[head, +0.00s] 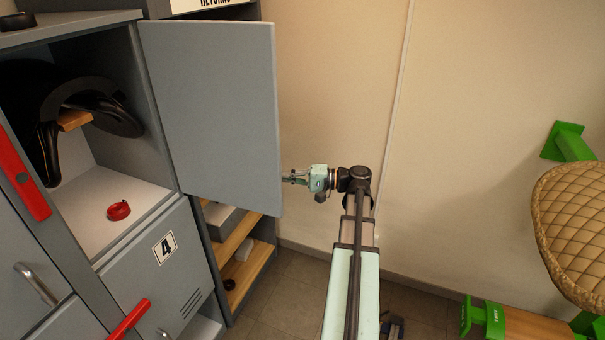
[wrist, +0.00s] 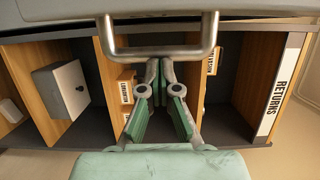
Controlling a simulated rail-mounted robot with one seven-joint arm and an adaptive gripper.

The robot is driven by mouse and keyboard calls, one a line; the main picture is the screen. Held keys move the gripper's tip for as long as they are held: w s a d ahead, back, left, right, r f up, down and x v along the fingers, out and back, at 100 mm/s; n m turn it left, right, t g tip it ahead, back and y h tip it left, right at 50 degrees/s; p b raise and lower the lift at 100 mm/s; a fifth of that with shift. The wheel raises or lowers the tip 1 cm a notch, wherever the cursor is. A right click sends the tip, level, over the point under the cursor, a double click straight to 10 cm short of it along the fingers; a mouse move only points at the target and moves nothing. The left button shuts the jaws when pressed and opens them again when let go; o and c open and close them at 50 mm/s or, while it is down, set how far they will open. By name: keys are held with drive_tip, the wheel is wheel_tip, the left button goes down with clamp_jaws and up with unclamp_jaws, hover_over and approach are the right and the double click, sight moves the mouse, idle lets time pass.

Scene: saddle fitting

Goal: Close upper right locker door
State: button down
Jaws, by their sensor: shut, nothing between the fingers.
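The upper right locker door (head: 212,115) stands wide open, its plain grey inner face toward the head camera. In the wrist view the door (wrist: 160,8) runs along the top edge, with its U-shaped metal handle (wrist: 158,52) below it. My gripper (head: 287,178) is just right of the door's free edge, partly behind it in the head view. In the wrist view my gripper (wrist: 160,64) is shut and empty, its fingertips overlapping the handle loop. I cannot tell whether they touch it. The open compartment (head: 140,205) holds a black saddle (head: 110,105) and a small red ring-like item (head: 118,210).
A lower door marked 4 (head: 165,247) is below the compartment. A red bar (head: 22,172) is at left. Wooden shelves (head: 243,275) stand behind the door; the wrist view shows a RETURNS sign (wrist: 279,92). A quilted tan saddle (head: 575,225) is at right.

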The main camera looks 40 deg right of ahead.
sight(280, 186)
drive_tip(key=shift+s+a+p, duration=0.3)
drive_tip(key=shift+s+a, duration=0.2)
drive_tip(key=shift+a, duration=0.4)
drive_tip(key=shift+s+a+p, duration=0.25)
drive_tip(key=shift+s+a, duration=0.2)
drive_tip(key=shift+a, duration=0.4)
drive_tip(key=shift+a+f, duration=0.1)
drive_tip(key=shift+a, duration=0.05)
